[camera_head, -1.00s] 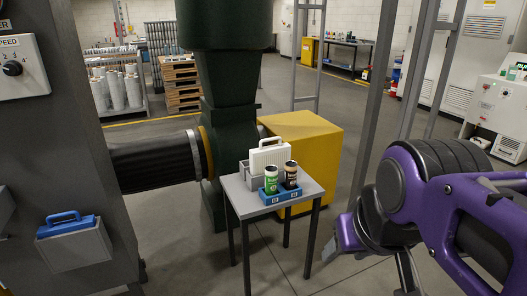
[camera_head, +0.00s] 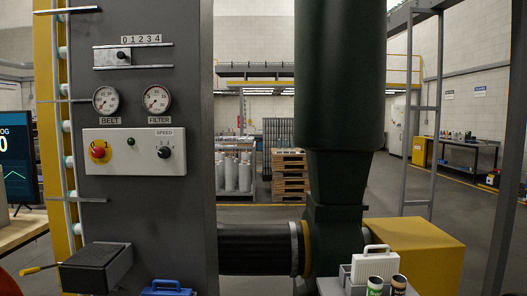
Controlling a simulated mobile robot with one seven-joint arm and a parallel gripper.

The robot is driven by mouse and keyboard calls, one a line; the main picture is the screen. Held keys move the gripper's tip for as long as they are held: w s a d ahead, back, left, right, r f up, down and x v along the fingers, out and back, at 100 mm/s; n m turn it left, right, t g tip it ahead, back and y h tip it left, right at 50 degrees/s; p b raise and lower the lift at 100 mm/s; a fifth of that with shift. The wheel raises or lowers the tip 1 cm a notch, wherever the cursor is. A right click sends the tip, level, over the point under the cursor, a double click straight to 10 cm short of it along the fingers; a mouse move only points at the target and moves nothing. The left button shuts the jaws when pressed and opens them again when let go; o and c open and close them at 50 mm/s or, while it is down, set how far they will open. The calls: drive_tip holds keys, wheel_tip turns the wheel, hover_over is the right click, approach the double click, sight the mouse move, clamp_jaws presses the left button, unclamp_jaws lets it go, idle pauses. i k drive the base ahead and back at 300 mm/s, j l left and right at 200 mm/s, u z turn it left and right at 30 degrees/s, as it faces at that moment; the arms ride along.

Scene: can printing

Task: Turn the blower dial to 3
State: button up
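A black round knob (camera_head: 165,153) sits at the right of a white control panel (camera_head: 122,168) on the grey column, under the word SPEED. Small numerals stand around it; a 3 and a 4 seem readable, but its exact setting is too small to tell. A red knob on a yellow disc (camera_head: 99,150) and a small dark green button (camera_head: 131,142) share the panel. Above are BELT (camera_head: 106,99) and FILTER (camera_head: 157,99) gauges and a slider plate (camera_head: 126,56) under a 0 to 4 scale. No label reading "blower" is legible. My gripper is not in view.
A dark green machine (camera_head: 340,150) joins the column by a black ribbed duct (camera_head: 255,250). A yellow box (camera_head: 415,250) and a small grey table with cans (camera_head: 375,284) stand right. A black box with a yellow lever (camera_head: 95,268) juts out lower left.

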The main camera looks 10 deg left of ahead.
sight(165, 153)
drive_tip(key=u, duration=1.5)
drive_tip(key=i+j+u, duration=0.25)
drive_tip(key=i, duration=0.35)
drive_tip(key=i+u, duration=0.3)
drive_tip(key=i, duration=0.35)
drive_tip(key=k+j+z, duration=0.15)
drive_tip(key=j, duration=0.2)
drive_tip(key=j+z, duration=0.1)
drive_tip(key=j, duration=0.3)
drive_tip(key=i+u, duration=0.1)
drive_tip(key=i, duration=0.35)
drive_tip(key=k+l+u, duration=0.4)
drive_tip(key=l+z, duration=0.2)
drive_tip(key=l, duration=0.15)
